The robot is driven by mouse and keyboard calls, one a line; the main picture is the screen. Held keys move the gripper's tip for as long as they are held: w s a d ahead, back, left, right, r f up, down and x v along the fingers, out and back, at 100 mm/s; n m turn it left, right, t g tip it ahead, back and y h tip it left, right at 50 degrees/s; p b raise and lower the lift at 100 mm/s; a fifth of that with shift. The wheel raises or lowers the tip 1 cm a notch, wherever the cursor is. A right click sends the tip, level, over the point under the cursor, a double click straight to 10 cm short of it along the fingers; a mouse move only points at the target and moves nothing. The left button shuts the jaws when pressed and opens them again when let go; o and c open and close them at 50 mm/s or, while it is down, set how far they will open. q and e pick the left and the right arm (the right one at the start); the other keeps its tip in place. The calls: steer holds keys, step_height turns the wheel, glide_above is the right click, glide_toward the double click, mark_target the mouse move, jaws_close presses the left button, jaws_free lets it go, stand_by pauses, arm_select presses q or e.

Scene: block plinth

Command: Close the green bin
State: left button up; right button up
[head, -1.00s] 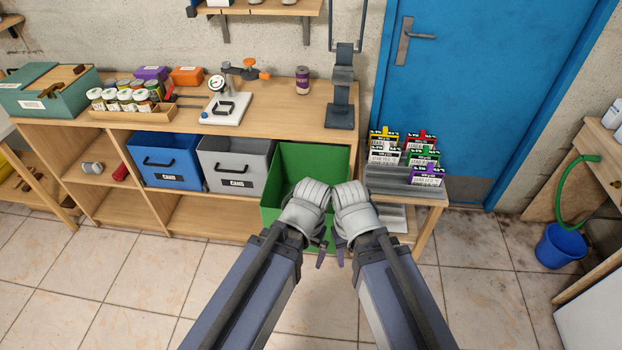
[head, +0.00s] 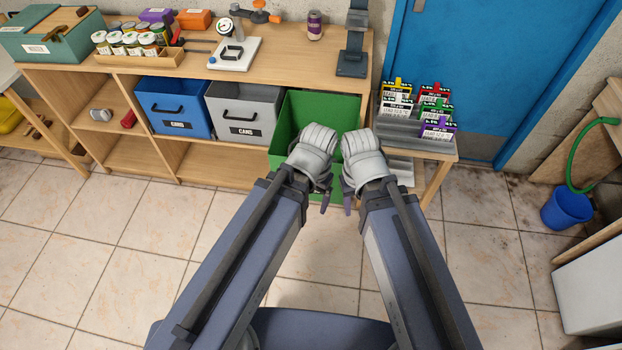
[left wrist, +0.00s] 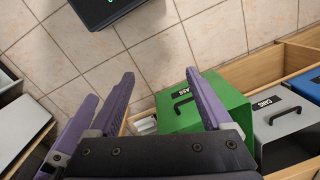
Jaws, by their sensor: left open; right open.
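The green bin (head: 315,108) is in the right end of the wooden shelf unit and sticks out past the bins beside it. Its open top faces up in the head view. In the left wrist view its front (left wrist: 205,108) shows a black handle and a label partly reading "GLASS". My left gripper (head: 325,197) is open in front of the bin; its purple fingers also show in the left wrist view (left wrist: 160,78), with the bin beyond them. My right gripper (head: 349,203) is open beside it, near the bin's right side. My wrists hide much of the bin's front in the head view.
A grey bin (head: 240,112) and a blue bin (head: 172,105) sit left of the green one. A low stand (head: 415,143) with colourful packs is close on the right. The tiled floor (head: 130,250) at left is clear. A blue bucket (head: 566,208) stands far right.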

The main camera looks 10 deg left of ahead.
arm_select(q)
steer(key=w+f+m+h+b, duration=0.1)
steer(key=w+f+m+b, duration=0.1)
steer(key=w+a+f+m+t+h+b, duration=0.1)
steer(key=w+f+m+b, duration=0.1)
steer(key=w+a+f+m+t+h+b, duration=0.1)
steer(key=w+f+m+b, duration=0.1)
steer(key=shift+w+a+f+h, duration=0.2)
steer(key=shift+w+h, duration=0.1)
steer(key=c, duration=0.6)
steer(key=w+a+m+t+b, duration=0.1)
steer(key=w+m, duration=0.1)
steer(key=w+a+f+m+t+h+b, duration=0.1)
steer(key=w+a+m+b, duration=0.1)
steer(key=w+a+m+t+h+b, duration=0.1)
steer(key=w+a+m+b, duration=0.1)
steer(key=shift+w+f, duration=0.25)
steer(key=shift+f, duration=0.1)
jaws_close()
steer(key=shift+m+t, duration=0.4)
steer(key=w+d+f+b, duration=0.1)
steer(key=w+f+b, duration=0.1)
steer(key=w+d+f+b, duration=0.1)
steer(key=w+f+b, duration=0.2)
steer(key=w+d+f+b, duration=0.1)
steer(key=w+f+b, duration=0.1)
steer(key=w+b, duration=0.1)
steer(key=shift+d+f, duration=0.25)
steer(key=shift+f, duration=0.1)
steer(key=shift+w, duration=0.55)
